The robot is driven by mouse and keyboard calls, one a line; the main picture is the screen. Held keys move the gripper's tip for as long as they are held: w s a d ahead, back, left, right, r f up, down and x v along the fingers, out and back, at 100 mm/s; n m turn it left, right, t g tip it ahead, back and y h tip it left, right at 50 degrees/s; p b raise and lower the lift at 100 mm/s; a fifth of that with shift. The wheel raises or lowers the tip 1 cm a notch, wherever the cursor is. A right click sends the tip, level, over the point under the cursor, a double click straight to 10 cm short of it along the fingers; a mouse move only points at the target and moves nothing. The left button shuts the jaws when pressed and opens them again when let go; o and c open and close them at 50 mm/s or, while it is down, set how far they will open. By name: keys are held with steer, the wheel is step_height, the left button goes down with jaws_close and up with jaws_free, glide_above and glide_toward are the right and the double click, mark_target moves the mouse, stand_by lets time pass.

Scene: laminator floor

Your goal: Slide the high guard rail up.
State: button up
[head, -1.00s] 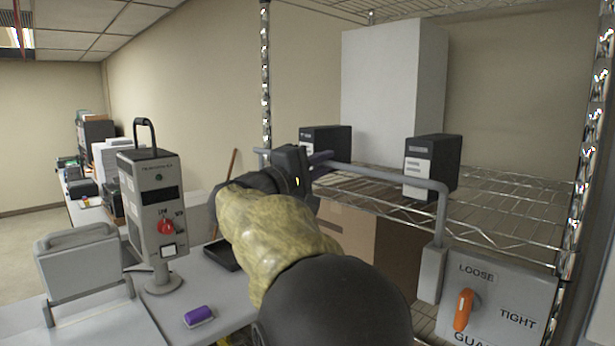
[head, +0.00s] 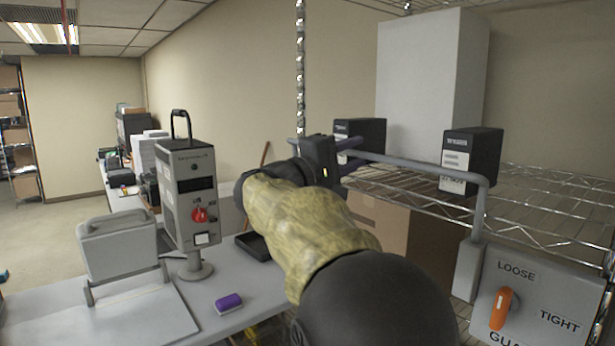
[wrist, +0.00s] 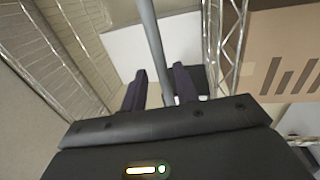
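The guard rail (head: 420,163) is a grey tube across the front of the wire shelf in the head view. It bends down at its right end into a grey bracket (head: 468,268). My gripper (head: 350,152) is at the rail's left part, its fingers pointing toward the shelf. In the wrist view the rail (wrist: 152,42) runs between the two dark fingers of my gripper (wrist: 160,88), nearer the right one. A gap shows beside it, so the gripper looks open. Whether a finger touches the rail is unclear. The guard panel's orange knob (head: 500,308) stands between LOOSE and the lower, cut-off label.
Two black boxes, left (head: 372,132) and right (head: 470,160), and a tall white box (head: 428,80) stand on the wire shelf behind the rail. A cardboard box (head: 385,222) is below. A control unit (head: 187,195) and purple object (head: 229,302) are on the bench.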

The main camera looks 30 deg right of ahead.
steer(key=b+v, duration=0.6)
steer(key=v, duration=0.9)
steer(key=shift+s+a, duration=0.15)
steer(key=shift+a, duration=0.2)
steer(key=shift+f, duration=0.1)
step_height(320, 180, down, 28)
steer(key=w+d+n+y, duration=0.2)
steer(key=n+y, duration=0.3)
steer(key=y, duration=0.5)
steer(key=s+a+f+m+y, duration=0.2)
steer(key=s+a+f+y, duration=0.1)
steer(key=f, duration=0.4)
steer(key=s+a+f+m+y, duration=0.2)
steer(key=s+f+y, duration=0.1)
steer(key=s+f, duration=0.3)
steer(key=s+a+f+m+g+y, duration=0.1)
steer(key=s+a+f+m+y, duration=0.2)
steer(key=f, duration=0.6)
steer(key=shift+s+a+f+y, duration=0.2)
steer(key=shift+s+a+y, duration=0.2)
steer(key=shift+s, duration=0.3)
